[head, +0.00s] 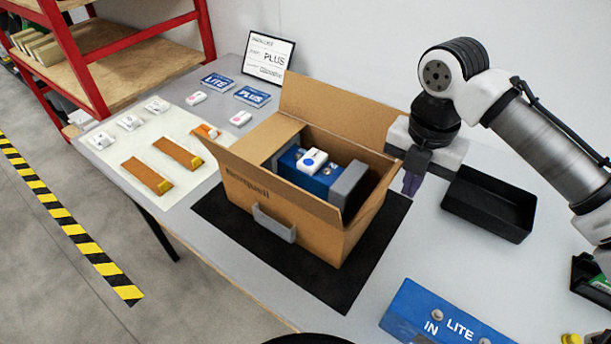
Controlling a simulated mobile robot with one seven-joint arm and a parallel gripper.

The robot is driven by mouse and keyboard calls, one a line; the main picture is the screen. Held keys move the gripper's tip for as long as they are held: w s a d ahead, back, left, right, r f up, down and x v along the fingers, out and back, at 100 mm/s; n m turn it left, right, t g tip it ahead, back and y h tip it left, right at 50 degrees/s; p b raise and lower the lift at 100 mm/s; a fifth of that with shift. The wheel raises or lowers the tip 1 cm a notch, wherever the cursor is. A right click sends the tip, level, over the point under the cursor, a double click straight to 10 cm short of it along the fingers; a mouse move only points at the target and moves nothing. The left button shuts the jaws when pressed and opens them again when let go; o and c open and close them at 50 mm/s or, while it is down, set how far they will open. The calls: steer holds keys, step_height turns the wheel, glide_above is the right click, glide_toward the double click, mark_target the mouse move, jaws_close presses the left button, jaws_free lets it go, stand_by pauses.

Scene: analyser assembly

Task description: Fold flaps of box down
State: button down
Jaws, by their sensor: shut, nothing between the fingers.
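The cardboard box (265,213) stands open on a black mat in the middle of the table. Its back flap (338,110) stands up and leans back. The front flap (270,186) tilts outward over the front wall. The left flap (253,144) lies nearly flat, folded inward over the box's left end. The right flap (374,184) shows as a narrow strip at the right side; its exact angle is hard to tell. A blue device (314,179) with grey ends and a white module lies inside. My gripper (411,184) points down, shut and empty, just right of the box.
A black tray (490,205) stands right of my gripper. A blue LITE unit (440,316) lies at the front right. White modules and orange strips (147,176) lie on a white sheet at the left. A small sign (268,58) stands behind the box.

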mark_target(394, 173)
steer(key=shift+a, duration=0.1)
steer(key=w+a+p, duration=0.1)
steer(key=w+a+r+p, duration=0.1)
steer(key=shift+a+r, duration=0.3)
steer(key=shift+a, duration=0.05)
steer(key=shift+w+a+f+p, duration=0.25)
steer(key=shift+w+a+f, duration=0.25)
steer(key=shift+w+a, duration=0.55)
steer(key=shift+w+a+f+p, duration=0.2)
steer(key=shift+w+a+f, duration=0.35)
steer(key=shift+a, duration=0.85)
steer(key=shift+w+a+f+p, duration=0.25)
steer(key=shift+w+a+f, duration=0.15)
steer(key=shift+w+a, duration=0.7)
steer(key=shift+w+a+f+b, duration=0.1)
steer(key=shift+a+f+b, duration=0.4)
steer(key=shift+f, duration=0.65)
steer(key=shift+r, duration=0.15)
